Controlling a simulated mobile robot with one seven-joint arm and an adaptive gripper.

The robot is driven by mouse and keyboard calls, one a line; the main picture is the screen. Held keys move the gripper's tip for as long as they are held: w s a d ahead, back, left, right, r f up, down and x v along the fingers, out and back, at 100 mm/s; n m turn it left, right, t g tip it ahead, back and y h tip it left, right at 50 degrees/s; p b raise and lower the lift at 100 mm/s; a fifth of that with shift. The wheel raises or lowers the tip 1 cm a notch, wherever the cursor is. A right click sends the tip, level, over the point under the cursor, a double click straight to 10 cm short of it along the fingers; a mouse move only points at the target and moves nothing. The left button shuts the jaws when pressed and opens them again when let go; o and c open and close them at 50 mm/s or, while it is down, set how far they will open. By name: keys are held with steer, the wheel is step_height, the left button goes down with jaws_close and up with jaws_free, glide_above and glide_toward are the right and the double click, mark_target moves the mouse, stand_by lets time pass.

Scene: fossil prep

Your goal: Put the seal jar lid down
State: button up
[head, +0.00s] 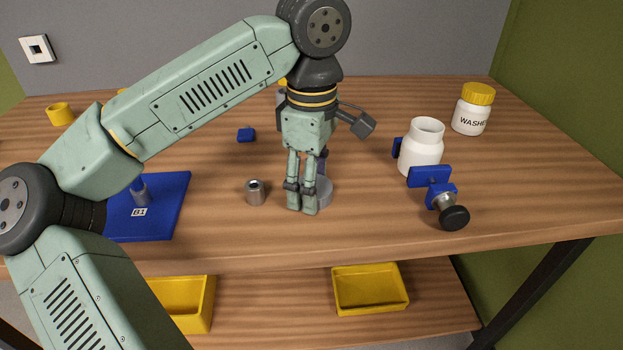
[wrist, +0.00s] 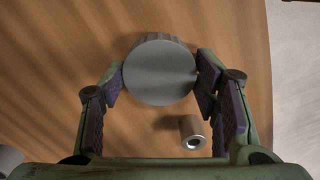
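The seal jar lid, a grey round disc with a ribbed edge (wrist: 160,72), sits between the two fingertips of my gripper (wrist: 160,80) in the wrist view. A pad meets it on each side, so the gripper looks shut on it. In the head view my gripper (head: 303,208) points down low over the bench, and the lid (head: 325,192) shows partly behind the fingers. It is at or very near the bench top; I cannot tell whether it touches. An open white jar (head: 422,153) stands to the right, by a blue clamp (head: 432,182) with a black knob.
A small metal cylinder (head: 255,194) stands close left of my gripper; the wrist view shows it too (wrist: 193,132). A blue board (head: 165,220) lies further left. A white washer jar (head: 470,115) stands at the back right. The bench (head: 370,235) is bare in front.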

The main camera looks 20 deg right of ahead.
steer(key=o, duration=0.4)
step_height(320, 180, up, 12)
steer(key=shift+r+p, duration=0.2)
steer(key=shift+p, duration=0.15)
stand_by(0.4)
